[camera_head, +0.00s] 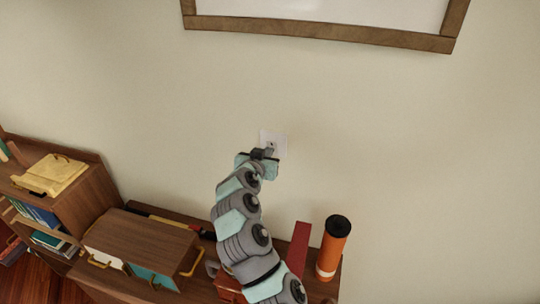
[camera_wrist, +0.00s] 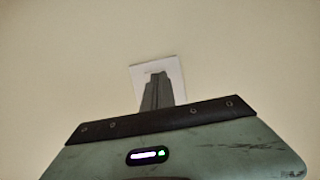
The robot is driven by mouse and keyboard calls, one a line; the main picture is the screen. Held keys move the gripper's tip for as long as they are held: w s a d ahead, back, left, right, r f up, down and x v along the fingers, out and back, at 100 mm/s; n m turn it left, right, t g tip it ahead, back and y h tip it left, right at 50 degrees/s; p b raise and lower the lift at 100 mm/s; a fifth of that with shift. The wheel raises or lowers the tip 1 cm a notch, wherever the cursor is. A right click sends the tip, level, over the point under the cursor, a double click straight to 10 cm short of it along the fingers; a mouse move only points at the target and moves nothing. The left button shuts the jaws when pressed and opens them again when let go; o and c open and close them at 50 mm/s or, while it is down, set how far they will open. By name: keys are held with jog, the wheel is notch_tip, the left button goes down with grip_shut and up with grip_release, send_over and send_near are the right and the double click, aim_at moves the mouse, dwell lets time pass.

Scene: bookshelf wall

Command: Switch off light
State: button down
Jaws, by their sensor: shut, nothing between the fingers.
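The light switch is a small white plate (camera_head: 280,137) on the beige wall, below the framed picture. My gripper (camera_head: 270,147) is in front of it and covers part of the plate. In the wrist view the white switch plate (camera_wrist: 172,69) shows behind my gripper's fingers (camera_wrist: 157,88), which are together with nothing between them. The fingertips overlap the plate's lower middle. The toggle itself is hidden or too small to make out, so its position cannot be told. Whether the fingertips touch the plate cannot be told.
A wooden-framed board (camera_head: 330,32) hangs above the switch. Below are a wooden box with handles (camera_head: 150,240), an orange cylinder with a black top (camera_head: 332,250), and a shelf with books (camera_head: 50,215) and a yellow object (camera_head: 52,174) at left. The wall around the switch is clear.

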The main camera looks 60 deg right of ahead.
jog(key=shift+s+r, duration=0.1)
jog(key=shift+r, duration=0.05)
jog(key=shift+r, duration=0.8)
jog(key=shift+r, duration=0.15)
jog(key=b+v, duration=0.3)
jog(key=v, duration=1)
jog(key=shift+a+r, duration=0.2)
jog(key=shift+a, duration=0.15)
jog(key=shift+s, duration=0.25)
